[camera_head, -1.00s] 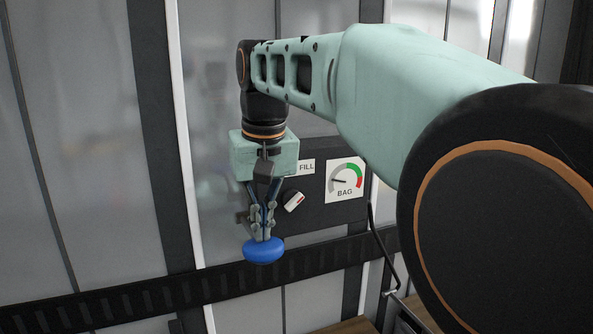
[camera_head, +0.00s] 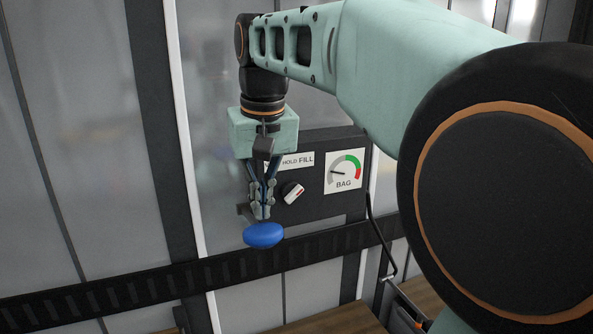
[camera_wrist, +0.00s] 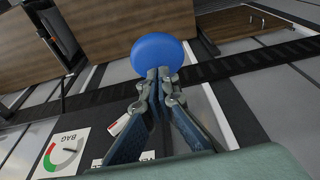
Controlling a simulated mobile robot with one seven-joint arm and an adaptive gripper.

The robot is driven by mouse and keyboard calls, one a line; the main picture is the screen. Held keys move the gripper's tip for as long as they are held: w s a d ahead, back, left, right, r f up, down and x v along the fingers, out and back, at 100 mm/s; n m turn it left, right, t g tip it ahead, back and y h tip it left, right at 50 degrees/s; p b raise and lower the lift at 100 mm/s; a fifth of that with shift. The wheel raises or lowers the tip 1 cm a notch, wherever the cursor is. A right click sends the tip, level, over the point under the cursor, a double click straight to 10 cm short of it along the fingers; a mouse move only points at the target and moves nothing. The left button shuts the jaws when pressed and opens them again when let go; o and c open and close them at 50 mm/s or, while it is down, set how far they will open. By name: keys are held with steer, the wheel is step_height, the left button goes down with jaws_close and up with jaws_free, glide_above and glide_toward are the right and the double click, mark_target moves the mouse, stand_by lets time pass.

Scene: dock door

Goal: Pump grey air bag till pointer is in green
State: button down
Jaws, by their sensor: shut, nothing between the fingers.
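My gripper (camera_head: 262,216) is shut and empty, pointing down in front of a dark control panel (camera_head: 322,205). A blue rounded knob (camera_head: 263,235) is right below the fingertips. In the wrist view the blue knob (camera_wrist: 157,56) is just beyond the fingertips (camera_wrist: 158,76); I cannot tell whether they touch. The BAG gauge (camera_head: 345,171) has grey, green and red bands; its pointer points left, in the grey. A white and red selector (camera_head: 292,193) sits under a label reading HOLD FILL (camera_head: 298,160). I cannot make out the grey air bag.
A dark ribbed rail (camera_head: 130,299) crosses the door below the panel. Brown wooden surfaces (camera_head: 345,320) lie low in the picture and also fill the top of the wrist view (camera_wrist: 110,35).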

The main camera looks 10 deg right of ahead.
steer(key=shift+f, duration=0.1)
steer(key=shift+f+b, duration=2.7)
steer(key=shift+f, duration=1)
step_height(320, 180, up, 8)
steer(key=p, duration=0.7)
steer(key=shift+f, duration=0.15)
steer(key=shift+f, duration=0.15)
steer(key=shift+f+b, duration=2.75)
steer(key=shift+f, duration=1)
step_height(320, 180, up, 8)
steer(key=p, duration=0.7)
steer(key=shift+f, duration=0.1)
